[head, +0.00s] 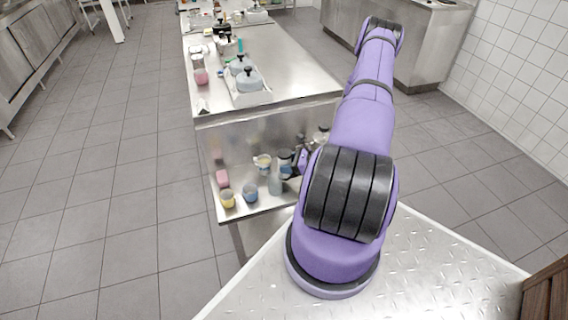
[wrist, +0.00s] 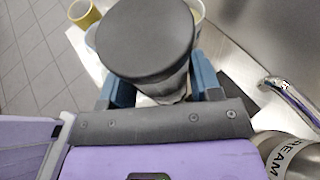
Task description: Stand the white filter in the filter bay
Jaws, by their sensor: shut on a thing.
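In the wrist view my gripper (wrist: 160,85) has its two blue fingers on either side of a dark grey, round-topped thing (wrist: 150,40). It is shut on this thing, which hides much of what lies beyond. A small whitish patch shows below it, and I cannot tell what that belongs to. In the head view my arm covers most of the gripper, near the lower metal shelf (head: 240,212). I cannot pick out the white filter or the filter bay for certain in either view.
In the wrist view a steel container with dark lettering (wrist: 288,158) is close at right, below a curved metal handle (wrist: 287,95).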

